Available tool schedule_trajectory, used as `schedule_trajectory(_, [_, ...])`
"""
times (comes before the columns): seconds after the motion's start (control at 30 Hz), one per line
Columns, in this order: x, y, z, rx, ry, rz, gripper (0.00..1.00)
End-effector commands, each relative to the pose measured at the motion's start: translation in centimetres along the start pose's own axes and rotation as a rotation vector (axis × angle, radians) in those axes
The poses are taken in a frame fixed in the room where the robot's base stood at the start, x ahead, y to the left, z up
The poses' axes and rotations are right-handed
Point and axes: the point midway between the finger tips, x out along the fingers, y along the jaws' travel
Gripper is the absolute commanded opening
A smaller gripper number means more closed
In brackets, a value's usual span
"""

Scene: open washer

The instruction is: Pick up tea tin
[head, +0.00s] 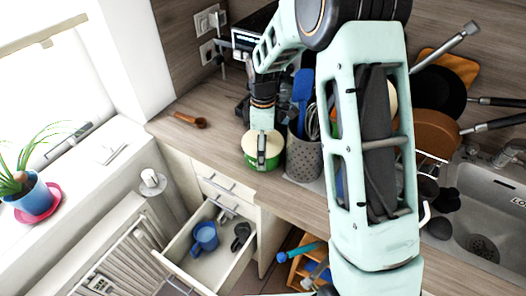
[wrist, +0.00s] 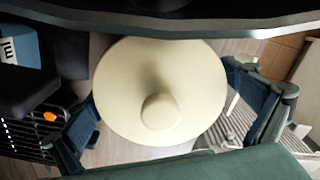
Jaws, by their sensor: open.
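The tea tin (head: 250,160) is a round green tin with a cream lid. It stands upright on the wooden counter, left of the grey utensil holder, and shows under my gripper (head: 262,158) in the head view. In the wrist view the tin's cream lid (wrist: 130,80), with its round knob, fills the middle between the fingers of my gripper (wrist: 168,120). The fingers are apart, one on each side of the lid. I cannot tell whether they touch the tin. The tin's lower part is hidden in the wrist view.
The grey perforated utensil holder (head: 304,160) stands close on the tin's right. A wooden object (head: 190,120) lies to the left on the counter (head: 220,150). Pans and a sink (head: 490,215) are at the right.

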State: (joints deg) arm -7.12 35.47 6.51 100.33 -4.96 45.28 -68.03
Motion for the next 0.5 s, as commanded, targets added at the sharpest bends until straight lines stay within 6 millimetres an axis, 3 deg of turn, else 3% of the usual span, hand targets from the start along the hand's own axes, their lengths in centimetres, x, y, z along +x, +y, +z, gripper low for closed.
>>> schedule_trajectory(0.2, [0.12, 0.02, -0.01, 0.0, 0.0, 0.001, 1.0])
schedule_trajectory(0.5, [0.09, 0.03, -0.02, 0.0, 0.0, 0.001, 0.67])
